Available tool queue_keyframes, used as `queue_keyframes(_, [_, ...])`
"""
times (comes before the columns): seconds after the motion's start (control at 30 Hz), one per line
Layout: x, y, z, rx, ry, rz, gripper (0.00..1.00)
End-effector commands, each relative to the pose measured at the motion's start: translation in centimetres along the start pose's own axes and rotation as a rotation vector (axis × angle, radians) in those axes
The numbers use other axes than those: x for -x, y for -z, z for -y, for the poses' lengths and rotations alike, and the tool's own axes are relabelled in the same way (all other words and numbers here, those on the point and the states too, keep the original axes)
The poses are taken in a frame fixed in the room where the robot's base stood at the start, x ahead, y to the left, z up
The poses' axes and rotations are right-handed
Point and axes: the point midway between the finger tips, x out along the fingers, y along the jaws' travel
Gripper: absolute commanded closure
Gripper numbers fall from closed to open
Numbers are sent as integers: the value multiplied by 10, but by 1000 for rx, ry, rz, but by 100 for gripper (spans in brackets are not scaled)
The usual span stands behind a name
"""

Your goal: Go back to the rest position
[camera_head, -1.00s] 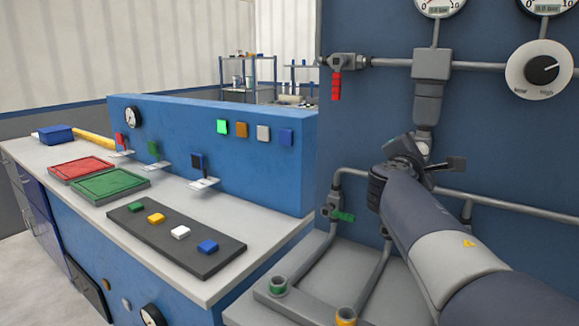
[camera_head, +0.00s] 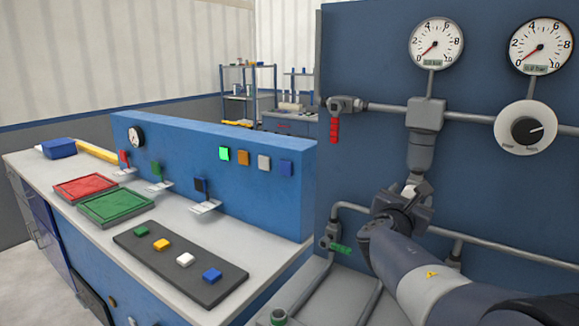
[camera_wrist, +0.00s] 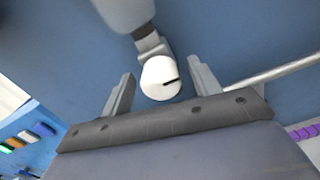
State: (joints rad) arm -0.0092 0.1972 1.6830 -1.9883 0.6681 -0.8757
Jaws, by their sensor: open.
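My gripper (camera_head: 412,197) is raised in front of the blue panel, just under a grey vertical pipe fitting (camera_head: 422,150) in the head view. In the wrist view my gripper (camera_wrist: 160,88) is open, with its two fingers spread. A white round end piece (camera_wrist: 161,78) with a dark slot lies between the fingers in that view, with a gap on each side. It hangs at the lower end of the grey fitting (camera_wrist: 124,10). In the head view my wrist partly hides this white piece.
Two gauges (camera_head: 436,45) and a white dial (camera_head: 526,128) are on the panel. A red-handled valve (camera_head: 335,128) and a green-handled valve (camera_head: 340,248) sit at its left. Pipes run close beside my arm. A bench with trays and coloured buttons (camera_head: 184,259) stands at left.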

Motion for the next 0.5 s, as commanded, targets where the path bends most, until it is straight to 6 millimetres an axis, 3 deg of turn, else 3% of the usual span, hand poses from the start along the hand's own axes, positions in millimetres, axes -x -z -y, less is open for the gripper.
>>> queue_keyframes(0.5, [0, -4, -2, 332, -1, -3, 41])
